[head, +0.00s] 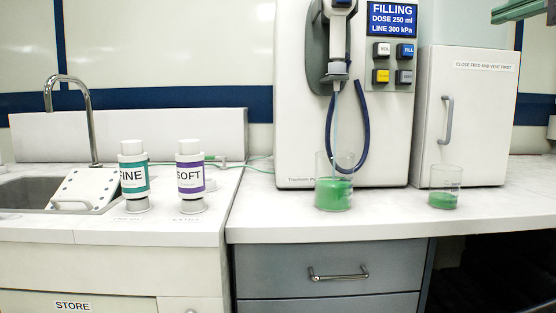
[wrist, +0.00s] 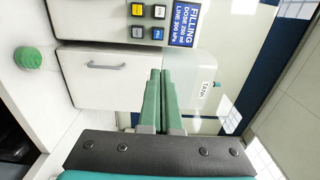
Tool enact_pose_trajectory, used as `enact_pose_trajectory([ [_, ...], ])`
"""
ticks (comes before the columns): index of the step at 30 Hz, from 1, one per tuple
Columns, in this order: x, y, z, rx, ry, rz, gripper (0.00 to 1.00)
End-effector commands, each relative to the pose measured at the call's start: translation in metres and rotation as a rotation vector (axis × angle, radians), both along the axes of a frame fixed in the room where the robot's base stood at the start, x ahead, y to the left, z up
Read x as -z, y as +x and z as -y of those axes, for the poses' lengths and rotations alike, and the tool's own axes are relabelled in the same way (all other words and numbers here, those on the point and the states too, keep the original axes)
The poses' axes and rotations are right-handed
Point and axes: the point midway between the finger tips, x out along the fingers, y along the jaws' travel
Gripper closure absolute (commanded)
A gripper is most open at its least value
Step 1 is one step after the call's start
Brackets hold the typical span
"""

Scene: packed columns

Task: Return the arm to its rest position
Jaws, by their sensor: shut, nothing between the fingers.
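My gripper (wrist: 160,76) shows in the wrist view with its two green fingers side by side, shut and empty. In the head view only a green part of it (head: 520,10) shows at the top right corner, high above the counter and apart from everything there.
The filling machine (head: 300,110) stands mid-counter, a large beaker (head: 334,190) with green contents under its nozzle. A smaller beaker (head: 445,195) stands before the white cabinet (head: 475,120). The FINE column (head: 133,178) and SOFT column (head: 190,178) stand left, near the sink (head: 35,192).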

Motion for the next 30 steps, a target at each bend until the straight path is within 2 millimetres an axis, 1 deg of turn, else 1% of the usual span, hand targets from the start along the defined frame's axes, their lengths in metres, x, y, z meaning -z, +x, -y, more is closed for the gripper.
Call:
enact_pose_trajectory([
  [2,0.000,0.000,0.000,0.000,0.000,0.000,1.00],
  [11,0.040,0.021,-0.029,-0.049,-0.082,-0.100,1.00],
  [14,0.058,0.028,-0.042,-0.072,-0.120,-0.142,1.00],
  [20,0.110,0.043,-0.074,-0.139,-0.220,-0.257,1.00],
  [23,0.148,0.050,-0.096,-0.188,-0.293,-0.336,1.00],
  [26,0.200,0.052,-0.123,-0.259,-0.390,-0.438,1.00],
  [27,0.225,0.050,-0.135,-0.295,-0.435,-0.484,1.00],
  [29,0.263,0.045,-0.151,-0.351,-0.506,-0.553,1.00],
  [30,0.290,0.039,-0.162,-0.390,-0.552,-0.603,1.00],
])
